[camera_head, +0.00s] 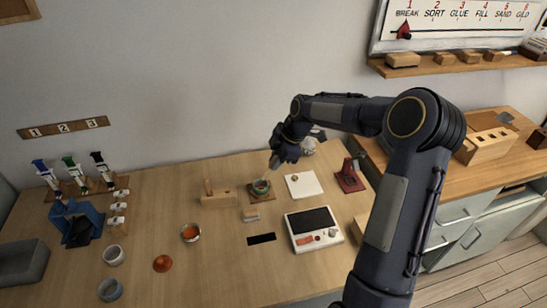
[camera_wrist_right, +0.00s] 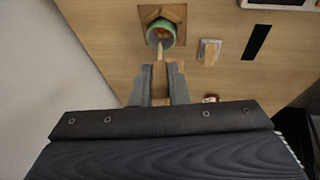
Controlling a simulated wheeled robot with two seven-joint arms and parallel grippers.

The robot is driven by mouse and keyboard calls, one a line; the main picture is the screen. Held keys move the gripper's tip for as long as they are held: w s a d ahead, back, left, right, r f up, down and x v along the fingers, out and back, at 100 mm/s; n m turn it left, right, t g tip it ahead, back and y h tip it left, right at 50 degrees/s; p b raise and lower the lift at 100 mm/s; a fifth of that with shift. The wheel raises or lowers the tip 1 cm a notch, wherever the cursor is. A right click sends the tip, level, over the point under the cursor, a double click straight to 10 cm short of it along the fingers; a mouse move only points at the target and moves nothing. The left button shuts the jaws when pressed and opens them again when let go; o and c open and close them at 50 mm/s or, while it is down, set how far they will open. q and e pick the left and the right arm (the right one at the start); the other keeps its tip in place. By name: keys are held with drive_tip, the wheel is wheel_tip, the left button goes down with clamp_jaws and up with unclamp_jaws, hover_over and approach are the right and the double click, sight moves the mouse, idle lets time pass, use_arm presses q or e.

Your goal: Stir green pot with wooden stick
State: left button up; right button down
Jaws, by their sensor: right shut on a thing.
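The green pot (camera_head: 261,189) stands on a small brown wooden mat (camera_head: 256,197) near the middle of the table; the pot also shows at the top of the right wrist view (camera_wrist_right: 152,37), with brownish contents. My right gripper (camera_head: 274,162) is above the pot and shut on the wooden stick (camera_wrist_right: 160,55). The stick points from the fingers toward the pot, and its thin end overlaps the pot's mouth in the right wrist view. How deep the end reaches I cannot tell. My left gripper is in neither view.
A wooden block holder (camera_head: 219,199) stands left of the pot and a white tile (camera_head: 303,186) right of it. A white device with a dark panel (camera_head: 314,229) lies in front. A red stand (camera_head: 349,178) is at right.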

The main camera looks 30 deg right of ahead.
drive_tip(key=shift+s+f+b, duration=0.1)
drive_tip(key=shift+f+b, duration=0.3)
drive_tip(key=shift+f, duration=0.5)
drive_tip(key=shift+b+x, duration=1.25)
drive_tip(key=shift+x, duration=0.45)
